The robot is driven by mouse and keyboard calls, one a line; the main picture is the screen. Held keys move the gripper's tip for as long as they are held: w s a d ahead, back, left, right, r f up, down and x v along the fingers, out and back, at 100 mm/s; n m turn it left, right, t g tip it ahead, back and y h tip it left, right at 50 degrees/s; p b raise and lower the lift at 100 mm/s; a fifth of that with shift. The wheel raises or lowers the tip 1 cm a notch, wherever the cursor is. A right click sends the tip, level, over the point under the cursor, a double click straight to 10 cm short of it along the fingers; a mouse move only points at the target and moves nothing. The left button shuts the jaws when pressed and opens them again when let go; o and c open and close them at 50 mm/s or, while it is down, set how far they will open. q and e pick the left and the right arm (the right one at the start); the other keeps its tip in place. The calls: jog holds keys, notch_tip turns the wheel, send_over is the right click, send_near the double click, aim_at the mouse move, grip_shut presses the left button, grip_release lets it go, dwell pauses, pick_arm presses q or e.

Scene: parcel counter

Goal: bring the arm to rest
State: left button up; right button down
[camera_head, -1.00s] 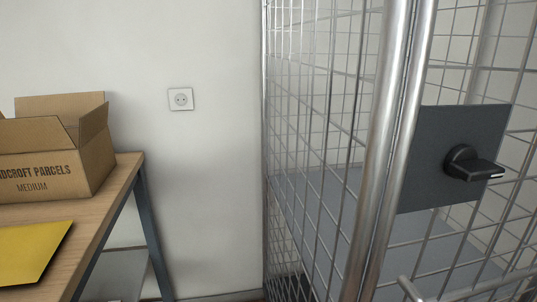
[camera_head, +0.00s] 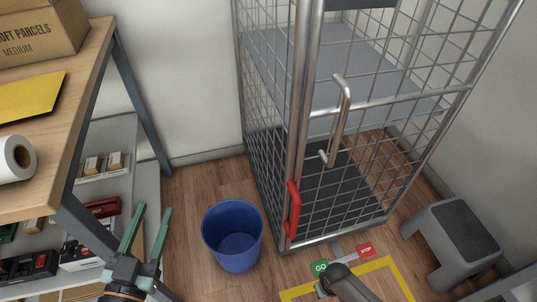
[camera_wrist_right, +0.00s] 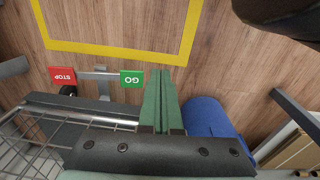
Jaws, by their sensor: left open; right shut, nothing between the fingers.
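My left gripper (camera_head: 152,210) shows in the head view at the lower left, with two green fingers spread apart and nothing between them. It is in front of the table's lower shelf, left of the blue bin. My right gripper (camera_wrist_right: 162,78) shows in the right wrist view, with its green fingers together and empty. Its tips appear beside the green GO plate (camera_wrist_right: 132,79). In the head view, a dark part of my right arm (camera_head: 347,284) shows at the bottom edge, below the GO plate (camera_head: 320,267).
A blue bin (camera_head: 233,236) stands on the floor by the mesh cage (camera_head: 345,170). The red STOP plate (camera_head: 366,249) is near yellow floor tape (camera_head: 397,277). A grey step stool (camera_head: 452,240) is at right. The wooden table (camera_head: 62,140) holds a carton (camera_head: 40,30) and yellow envelope (camera_head: 28,97).

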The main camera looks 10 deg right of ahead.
jog(key=s+a+r+t, duration=0.1)
jog(key=s+r+t, duration=0.1)
jog(key=r, duration=1.3)
jog(key=s+a+r+t, duration=0.1)
jog(key=s+r, duration=0.1)
jog(key=r, duration=1.3)
jog(key=w+a+r+n+t+y, duration=0.25)
jog(key=w+r+t, duration=0.25)
jog(key=w+t, duration=0.45)
jog(key=w+a+r+n+t+y, duration=0.1)
jog(key=w+a+r+t+y, duration=0.1)
jog(key=r, duration=0.3)
jog(key=w+a+r+n+t+y, duration=0.1)
jog(key=w+a+r+t, duration=0.1)
jog(key=r+t, duration=0.15)
pick_arm(q)
jog(key=s+a+f+n+g+y+p, duration=0.2)
jog(key=s+g+p, duration=0.6)
jog(key=p, duration=1.4)
jog(key=shift+s+a+f+n+y+p, duration=0.2)
jog(key=shift+s+f+n+y+p, duration=0.1)
jog(key=shift+s+f+n+y, duration=0.35)
pick_arm(e)
jog(key=s+d+f+m+g+h, duration=0.2)
jog(key=s+m+g+h, duration=0.1)
jog(key=s+g, duration=0.6)
jog(key=shift+s+d+f+m, duration=0.25)
jog(key=shift+f+m, duration=0.1)
